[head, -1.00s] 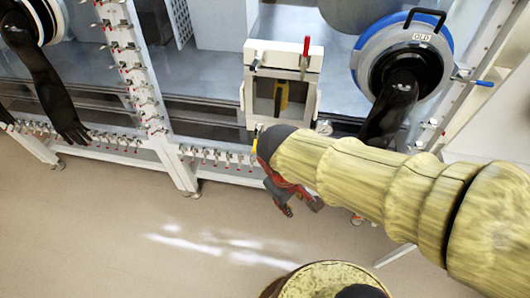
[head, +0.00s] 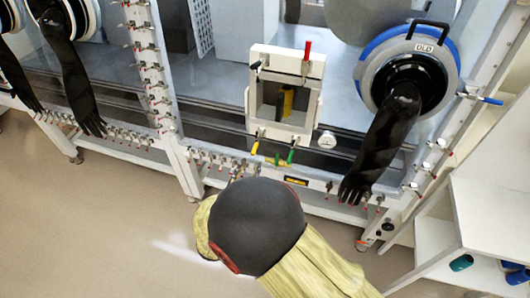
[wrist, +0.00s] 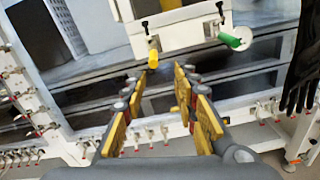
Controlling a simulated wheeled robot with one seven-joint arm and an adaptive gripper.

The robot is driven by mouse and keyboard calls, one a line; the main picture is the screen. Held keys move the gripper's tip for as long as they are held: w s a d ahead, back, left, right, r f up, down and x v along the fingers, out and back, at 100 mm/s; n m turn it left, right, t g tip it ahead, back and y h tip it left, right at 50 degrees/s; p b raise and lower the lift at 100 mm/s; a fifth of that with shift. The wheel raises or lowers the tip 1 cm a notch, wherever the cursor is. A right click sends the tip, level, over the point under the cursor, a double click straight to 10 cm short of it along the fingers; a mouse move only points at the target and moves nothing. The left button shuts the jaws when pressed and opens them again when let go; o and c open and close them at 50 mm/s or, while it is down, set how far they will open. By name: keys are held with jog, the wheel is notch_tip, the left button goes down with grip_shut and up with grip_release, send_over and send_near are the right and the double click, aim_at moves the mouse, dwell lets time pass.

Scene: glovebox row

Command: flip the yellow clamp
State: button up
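The yellow clamp (head: 255,147) hangs at the lower left corner of a small white framed box (head: 288,60) on the glovebox front. In the wrist view the yellow clamp (wrist: 153,58) shows as a short yellow handle pointing down toward the camera. My gripper (wrist: 158,88) is open and empty, its yellow-padded fingers spread on both sides of the view. The clamp appears beyond the fingertips, apart from them, near the left finger's side. In the head view my own arm largely hides the gripper.
A green-handled clamp (head: 291,155) sits right of the yellow one, at the box's lower right. A red-handled clamp (head: 306,48) stands upright on top. A black glove (head: 382,140) hangs from the round port at right. Open floor (head: 100,220) lies at lower left.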

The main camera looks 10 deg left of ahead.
aim_at(257, 145)
jog(key=w, duration=0.2)
jog(key=w+b, duration=0.1)
jog(key=w, duration=0.3)
jog(key=shift+w+r+b, duration=0.35)
jog(key=shift+r, duration=0.05)
jog(key=shift+w+r, duration=0.1)
jog(key=shift+w, duration=0.55)
jog(key=shift+c, duration=0.9)
grip_shut()
